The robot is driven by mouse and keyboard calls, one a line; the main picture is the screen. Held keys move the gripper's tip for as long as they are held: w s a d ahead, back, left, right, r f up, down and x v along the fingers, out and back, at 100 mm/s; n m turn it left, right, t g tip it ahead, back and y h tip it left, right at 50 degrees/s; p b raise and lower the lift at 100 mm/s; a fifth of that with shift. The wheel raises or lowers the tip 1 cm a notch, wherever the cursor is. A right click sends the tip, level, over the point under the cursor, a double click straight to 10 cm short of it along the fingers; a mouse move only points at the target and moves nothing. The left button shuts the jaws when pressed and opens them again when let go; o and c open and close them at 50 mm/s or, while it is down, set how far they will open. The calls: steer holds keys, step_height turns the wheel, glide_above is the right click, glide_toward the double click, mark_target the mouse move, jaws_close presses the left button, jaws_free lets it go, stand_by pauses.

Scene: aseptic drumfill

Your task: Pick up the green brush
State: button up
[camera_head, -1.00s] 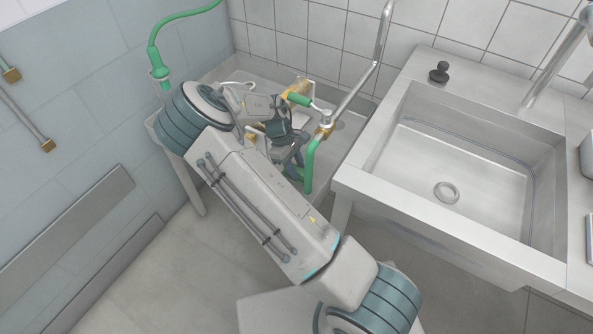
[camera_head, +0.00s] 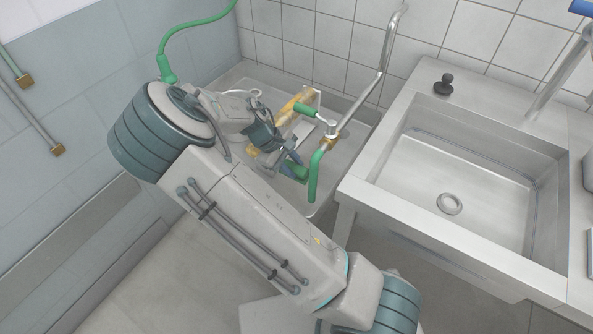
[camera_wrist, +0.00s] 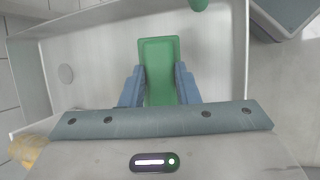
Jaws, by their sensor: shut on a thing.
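The green brush (camera_wrist: 159,62) shows in the wrist view as a flat green block between the two blue fingers of my gripper (camera_wrist: 160,80). The fingers press on its left and right sides, so my gripper is shut on it. In the head view, my gripper (camera_head: 290,162) hangs over the low metal basin in the corner. Only a small green part of the brush (camera_head: 296,172) shows there, beside the green spout end. Bristles are not visible, and I cannot tell whether the brush touches the basin floor.
The metal basin (camera_head: 345,148) surrounds my gripper. A bent steel pipe with a green spout (camera_head: 314,176) stands close on the right. A yellowish item (camera_head: 291,106) lies behind. A steel sink (camera_head: 455,165) stands farther right, with a black knob (camera_head: 443,85) on its rim.

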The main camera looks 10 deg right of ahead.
mark_target(299, 170)
steer(key=r, duration=0.2)
steer(key=a+r, duration=0.1)
steer(key=r, duration=0.1)
steer(key=shift+s, duration=0.4)
steer(key=s+a+r+g+y+p, duration=0.1)
steer(key=s+a+g+y, duration=0.1)
steer(key=s+a, duration=1.1)
steer(key=shift+a+r+n, duration=0.25)
steer(key=shift+a+n, duration=0.05)
steer(key=shift+a, duration=1.25)
steer(key=shift+s, duration=0.1)
steer(key=o, duration=0.3)
steer(key=shift+c, duration=1)
